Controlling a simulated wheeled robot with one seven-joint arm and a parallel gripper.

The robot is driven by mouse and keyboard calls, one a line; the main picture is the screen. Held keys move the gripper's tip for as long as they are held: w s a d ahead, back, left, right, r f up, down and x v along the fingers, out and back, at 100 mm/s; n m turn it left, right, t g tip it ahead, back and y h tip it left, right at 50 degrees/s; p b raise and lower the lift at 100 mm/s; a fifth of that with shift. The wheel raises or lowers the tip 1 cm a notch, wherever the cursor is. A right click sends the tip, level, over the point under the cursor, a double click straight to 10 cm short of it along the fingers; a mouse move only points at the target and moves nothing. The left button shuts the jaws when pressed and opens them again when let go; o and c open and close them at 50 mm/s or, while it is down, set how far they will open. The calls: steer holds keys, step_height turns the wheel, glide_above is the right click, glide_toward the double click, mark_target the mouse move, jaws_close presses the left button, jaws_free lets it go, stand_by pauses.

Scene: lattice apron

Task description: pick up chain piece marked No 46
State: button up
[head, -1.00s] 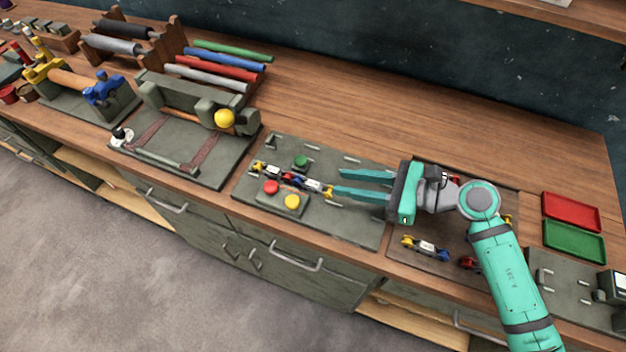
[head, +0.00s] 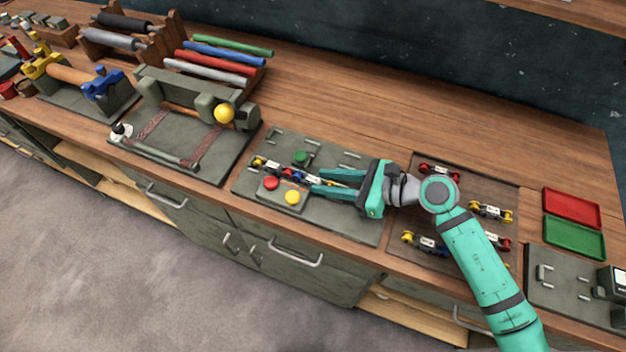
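My gripper (head: 316,181) is open, its two teal fingers apart and pointing left over the grey fixture plate (head: 345,228). Its fingertips are at the right end of a row of linked chain pieces (head: 285,172) on that plate. I cannot tell whether they touch the row. More chain pieces lie on the brown tray (head: 462,187) to the right: a red-ended one (head: 438,171), a yellow-ended one (head: 490,211) and a yellow-and-blue one (head: 424,243). Others there are partly hidden by my arm. The white labels are too small to read, so I cannot tell which is No 46.
Green (head: 301,157), red (head: 271,183) and yellow (head: 292,197) buttons sit beside the row. A red tray (head: 572,206) and a green tray (head: 574,238) are at the right. A roller fixture (head: 185,150) stands left. The bench behind the plate is clear.

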mark_target(309, 180)
steer(key=shift+x, duration=1.1)
jaws_close()
steer(key=shift+r, duration=0.1)
